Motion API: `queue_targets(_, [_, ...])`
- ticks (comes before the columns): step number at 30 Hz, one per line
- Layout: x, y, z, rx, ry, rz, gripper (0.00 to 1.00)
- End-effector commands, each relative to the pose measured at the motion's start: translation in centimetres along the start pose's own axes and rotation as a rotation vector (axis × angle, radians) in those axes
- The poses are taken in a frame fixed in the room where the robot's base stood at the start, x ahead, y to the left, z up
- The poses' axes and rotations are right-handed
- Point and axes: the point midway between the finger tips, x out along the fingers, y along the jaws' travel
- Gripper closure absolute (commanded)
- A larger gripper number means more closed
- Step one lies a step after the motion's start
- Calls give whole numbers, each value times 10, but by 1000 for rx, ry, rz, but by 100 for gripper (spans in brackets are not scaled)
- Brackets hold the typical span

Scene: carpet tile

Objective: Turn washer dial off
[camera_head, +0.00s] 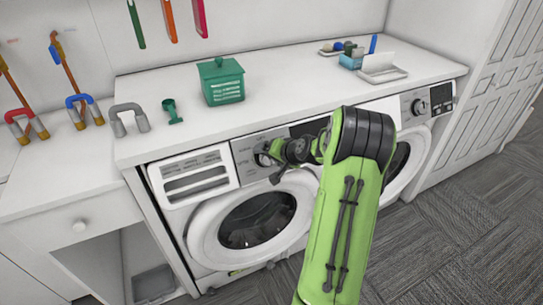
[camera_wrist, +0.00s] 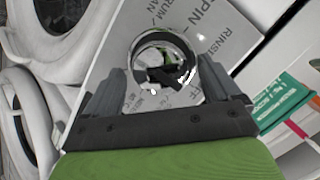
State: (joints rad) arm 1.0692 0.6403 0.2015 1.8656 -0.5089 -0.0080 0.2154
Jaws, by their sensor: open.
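The left washer (camera_head: 205,230) has a round door and a grey control panel (camera_head: 243,160) with a dial (camera_head: 261,159), partly hidden by my gripper (camera_head: 272,163). In the wrist view, the dial (camera_wrist: 187,72) is a shiny chrome ring with a dark, reflecting centre. Printed words such as "SPIN" and "RINSE" surround it. My gripper (camera_wrist: 162,78) is open, one finger showing on each side of the dial. I cannot tell whether either finger touches it. My green arm hides the washer's right part in the head view.
A second machine (camera_head: 407,160) with its own dial (camera_head: 419,106) stands at right. The white countertop (camera_head: 290,85) above bears a green lidded box (camera_head: 221,82), a small green cup (camera_head: 172,111) and a white tray (camera_head: 382,68). Carpet tiles (camera_head: 440,240) lie clear in front.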

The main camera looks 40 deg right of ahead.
Motion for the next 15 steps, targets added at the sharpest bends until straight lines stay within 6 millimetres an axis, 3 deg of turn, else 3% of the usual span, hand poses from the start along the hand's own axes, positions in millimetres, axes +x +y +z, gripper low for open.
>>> queue_targets(5, [-34,0,-2,1,5,4,10])
queue_targets(15, [-128,-1,-2,1,5,3,10])
